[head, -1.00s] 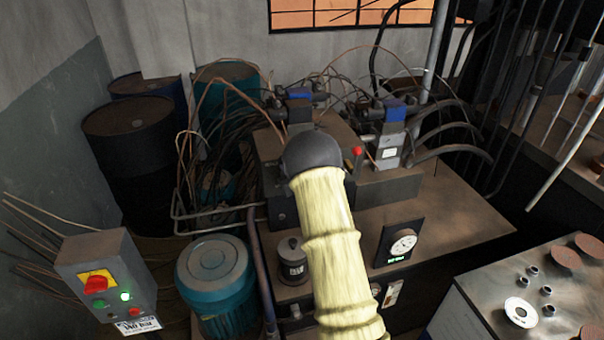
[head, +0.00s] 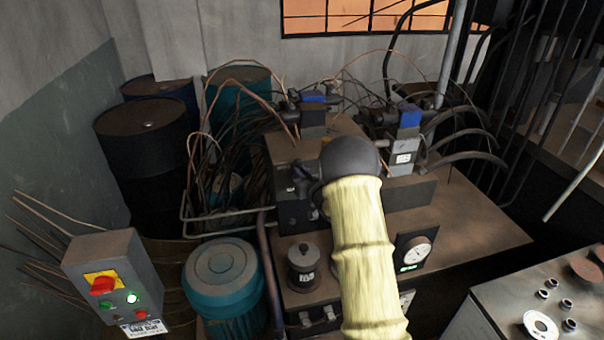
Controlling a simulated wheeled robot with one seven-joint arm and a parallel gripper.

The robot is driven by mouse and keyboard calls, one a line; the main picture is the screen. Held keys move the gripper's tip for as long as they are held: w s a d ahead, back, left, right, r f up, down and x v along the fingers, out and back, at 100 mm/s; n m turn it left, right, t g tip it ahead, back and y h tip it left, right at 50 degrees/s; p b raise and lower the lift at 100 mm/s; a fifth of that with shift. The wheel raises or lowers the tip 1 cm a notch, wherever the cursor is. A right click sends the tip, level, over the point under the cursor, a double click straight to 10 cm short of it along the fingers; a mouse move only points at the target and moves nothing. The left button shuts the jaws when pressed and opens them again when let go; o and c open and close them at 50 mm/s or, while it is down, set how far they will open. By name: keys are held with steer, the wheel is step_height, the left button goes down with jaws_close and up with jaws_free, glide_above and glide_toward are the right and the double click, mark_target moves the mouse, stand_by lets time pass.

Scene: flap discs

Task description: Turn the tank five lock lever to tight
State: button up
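A brown tank-like bench (head: 465,222) carries a dark block (head: 290,150) with valves and hoses. Small dark parts (head: 300,186) show on the block's front, just left of my arm's dark rounded joint. I cannot tell whether one is the tank five lock lever, or read any lever's position. My arm (head: 362,240), in a pale yellow sleeve, reaches up across the block and hides part of it. My gripper cannot be made out; it seems hidden beyond the rounded joint.
A control box (head: 112,275) with a red switch and a lit green button stands at left. A teal motor (head: 223,280), a dark capped canister (head: 302,267) and a gauge (head: 413,252) are near the arm.

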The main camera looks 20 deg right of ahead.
steer(key=o, duration=0.3)
steer(key=shift+w+r, duration=0.25)
steer(key=shift+r, duration=0.5)
steer(key=o, duration=0.3)
steer(key=shift+s+a, duration=0.1)
steer(key=shift+s, duration=0.15)
steer(key=shift+f, duration=0.3)
steer(key=s+d+b, duration=0.1)
steer(key=s, duration=0.4)
steer(key=s+d+r+b, duration=0.1)
steer(key=s+b, duration=0.1)
steer(key=s, duration=0.4)
steer(key=s+b, duration=0.2)
steer(key=s, duration=0.4)
steer(key=shift+d+r, duration=0.15)
steer(key=shift+d, duration=0.25)
steer(key=shift+w, duration=0.1)
